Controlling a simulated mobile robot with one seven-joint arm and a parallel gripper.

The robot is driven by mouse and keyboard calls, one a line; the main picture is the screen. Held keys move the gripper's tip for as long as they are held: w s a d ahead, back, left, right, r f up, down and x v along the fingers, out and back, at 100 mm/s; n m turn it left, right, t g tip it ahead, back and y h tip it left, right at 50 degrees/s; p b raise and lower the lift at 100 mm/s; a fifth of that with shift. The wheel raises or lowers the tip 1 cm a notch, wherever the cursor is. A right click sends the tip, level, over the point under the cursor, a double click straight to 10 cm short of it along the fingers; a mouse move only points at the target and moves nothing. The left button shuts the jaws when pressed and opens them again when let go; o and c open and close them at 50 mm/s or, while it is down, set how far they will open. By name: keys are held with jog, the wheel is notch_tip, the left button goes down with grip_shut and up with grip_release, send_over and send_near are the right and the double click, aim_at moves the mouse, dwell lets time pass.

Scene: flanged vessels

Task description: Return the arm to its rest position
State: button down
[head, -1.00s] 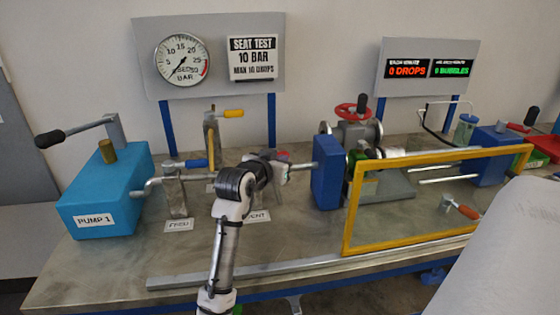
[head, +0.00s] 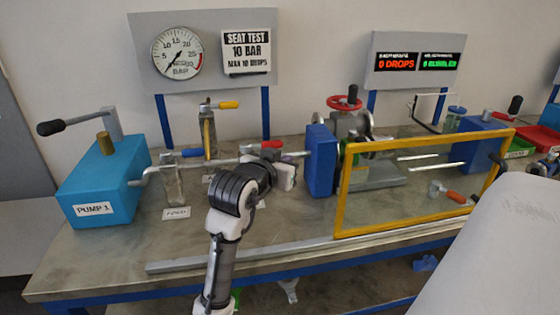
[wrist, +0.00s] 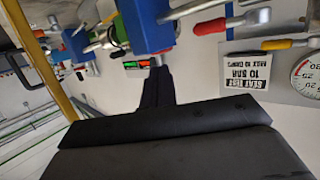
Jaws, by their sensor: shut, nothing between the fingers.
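My arm rises from the bottom middle of the head view, with its black-and-white wrist (head: 240,190) over the front of the bench. My gripper (wrist: 158,72) shows in the wrist view as dark fingers, shut and empty. It points toward the back wall, apart from the blue block (wrist: 148,25). In the head view the fingers are mostly hidden behind the wrist. The wrist covers part of the vent area and its label.
The blue pump (head: 100,190) stands left on the bench. A blue block (head: 321,160) and a yellow-framed clear guard (head: 340,205) stand to the right. The gauge board (head: 205,90) is behind. The bench's front left is clear.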

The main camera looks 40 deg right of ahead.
jog(key=shift+s+a+r, duration=0.1)
jog(key=shift+s+a, duration=0.2)
jog(key=shift+s, duration=0.15)
